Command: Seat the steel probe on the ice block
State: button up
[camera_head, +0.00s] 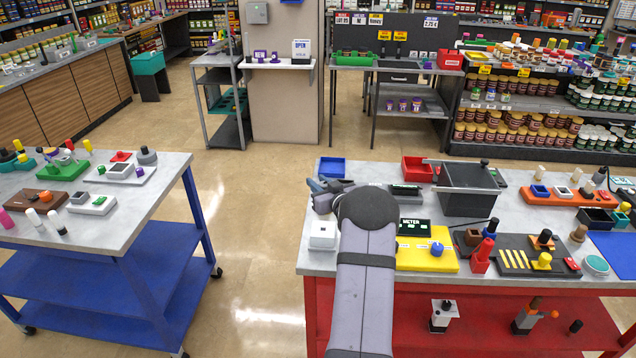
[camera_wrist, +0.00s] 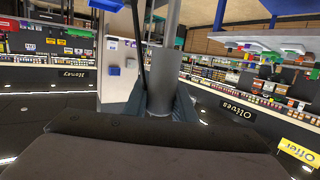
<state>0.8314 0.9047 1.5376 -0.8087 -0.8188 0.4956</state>
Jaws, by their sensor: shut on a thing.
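My gripper (camera_head: 325,188) is over the left end of the grey-topped red bench, at the end of my grey arm. In the wrist view my gripper (camera_wrist: 160,100) is shut on a grey metal cylinder, which looks like the steel probe (camera_wrist: 157,102). In the head view the probe is hard to make out among the fingers. A small white block (camera_head: 323,235) sits on the bench's left front, just below my gripper in the picture. I cannot tell for sure whether it is the ice block. The probe's far end and any contact are unclear.
A blue tray (camera_head: 332,168) and a red tray (camera_head: 417,170) stand near the bench's back edge. A dark bin (camera_head: 466,202) and a yellow meter unit (camera_head: 428,262) are right of my arm. A blue cart (camera_head: 140,230) stands left across an open aisle.

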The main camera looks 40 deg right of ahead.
jog(key=shift+f+b, duration=1.75)
jog(key=shift+f, duration=0.8)
jog(key=shift+f+b, duration=2.35)
jog(key=shift+f, duration=0.35)
dwell(1.0)
dwell(0.3)
jog(key=o, duration=1.1)
jog(key=shift+r, duration=0.15)
